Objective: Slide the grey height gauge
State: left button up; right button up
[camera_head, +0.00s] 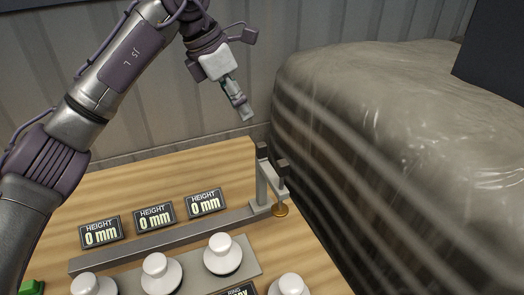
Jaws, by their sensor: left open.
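The grey height gauge (260,185) stands upright at the right end of a long grey rail (165,240) on the wooden table. Dark blocks top its posts, and a small brass disc (280,210) sits at its lower right. My left gripper (246,114) is in the air above and behind the gauge, pointing down, apart from it. It is empty; its fingers look small and close together from this angle. My right gripper is not in view.
Several white insulators (222,254) stand in front of the rail, some on a grey plate. Three displays (155,216) reading 0 mm stand behind it. A large plastic-wrapped bulk (400,130) rises close at the right. A green item (31,287) shows at lower left.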

aim_at(261, 144)
pick_arm(q)
jog(key=p+x, duration=0.3)
jog(key=x, duration=0.8)
jog(key=shift+d, duration=0.2)
jog(key=shift+x, duration=0.85)
jog(key=shift+c, duration=0.2)
jog(key=shift+a, duration=0.1)
grip_shut()
